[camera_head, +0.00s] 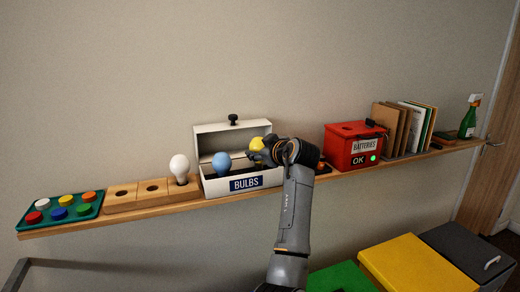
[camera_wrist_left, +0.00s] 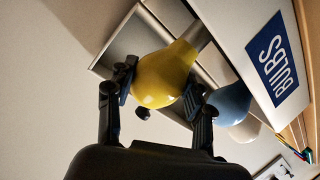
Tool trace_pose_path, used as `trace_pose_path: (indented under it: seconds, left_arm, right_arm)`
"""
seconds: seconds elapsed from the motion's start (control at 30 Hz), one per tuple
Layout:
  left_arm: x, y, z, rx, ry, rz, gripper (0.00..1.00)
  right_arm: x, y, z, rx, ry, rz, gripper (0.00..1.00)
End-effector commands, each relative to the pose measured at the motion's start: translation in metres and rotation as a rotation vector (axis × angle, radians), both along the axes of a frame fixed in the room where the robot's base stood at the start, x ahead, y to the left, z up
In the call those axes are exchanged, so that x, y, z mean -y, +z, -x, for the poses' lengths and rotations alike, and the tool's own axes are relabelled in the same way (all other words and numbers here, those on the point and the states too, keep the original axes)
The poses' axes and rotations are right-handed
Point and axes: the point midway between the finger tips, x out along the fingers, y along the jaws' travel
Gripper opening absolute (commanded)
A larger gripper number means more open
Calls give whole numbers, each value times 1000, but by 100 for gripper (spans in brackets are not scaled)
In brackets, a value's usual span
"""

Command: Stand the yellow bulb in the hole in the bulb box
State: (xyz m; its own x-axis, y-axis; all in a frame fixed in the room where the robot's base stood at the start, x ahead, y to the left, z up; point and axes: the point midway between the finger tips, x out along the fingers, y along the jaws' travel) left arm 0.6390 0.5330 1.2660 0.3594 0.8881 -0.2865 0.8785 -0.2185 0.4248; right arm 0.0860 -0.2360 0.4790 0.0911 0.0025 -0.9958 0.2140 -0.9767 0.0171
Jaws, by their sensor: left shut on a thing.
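The yellow bulb (camera_head: 256,144) is at the right part of the open white bulb box (camera_head: 213,187), with its round glass up. My left gripper (camera_head: 266,153) is shut on the yellow bulb. In the left wrist view the fingers (camera_wrist_left: 160,92) clasp both sides of the yellow glass (camera_wrist_left: 158,76), and its narrow grey base (camera_wrist_left: 197,36) points down toward the box. I cannot tell whether the base is in a hole; the box front and my gripper hide it. A blue bulb (camera_head: 221,162) stands in the box's left part. My right gripper is not in view.
A white bulb (camera_head: 179,167) stands in a wooden block (camera_head: 152,189) left of the box. A green tray (camera_head: 37,219) of coloured discs is at the shelf's left end. A red batteries box (camera_head: 341,155), books (camera_head: 403,126) and a spray bottle (camera_head: 469,119) stand to the right.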

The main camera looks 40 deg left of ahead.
Motion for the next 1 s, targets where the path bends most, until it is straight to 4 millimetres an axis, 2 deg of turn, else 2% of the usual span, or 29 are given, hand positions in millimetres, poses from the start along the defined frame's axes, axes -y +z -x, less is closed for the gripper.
trace_pose_path:
  seconds: [1.0]
  left_arm:
    - [0,-7,0,0,0,0,34]
  right_arm:
    - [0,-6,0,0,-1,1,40]
